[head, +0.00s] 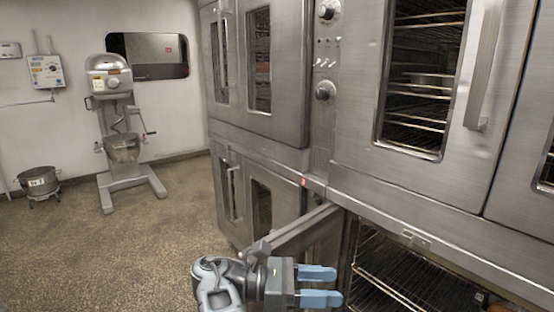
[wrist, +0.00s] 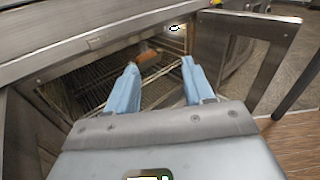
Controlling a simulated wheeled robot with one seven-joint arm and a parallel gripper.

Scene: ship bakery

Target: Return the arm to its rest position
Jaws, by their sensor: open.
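My gripper (head: 318,286) shows at the bottom middle of the head view, in front of the open lower oven. Its two blue fingers are apart with nothing between them. In the wrist view my gripper (wrist: 158,80) points toward the open lower oven (wrist: 90,77) and its wire racks. A brownish object (wrist: 147,57) lies on a rack beyond the fingertips; it is too small to name. The lower oven door (wrist: 243,45) stands open to the right of my gripper in the wrist view. In the head view this door (head: 292,232) is behind my gripper.
Upper oven doors (head: 360,140) are shut, with a long handle (head: 487,65) sticking out. A stand mixer (head: 118,130) and a metal bowl (head: 39,184) stand by the left wall. The floor (head: 120,250) on the left is clear.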

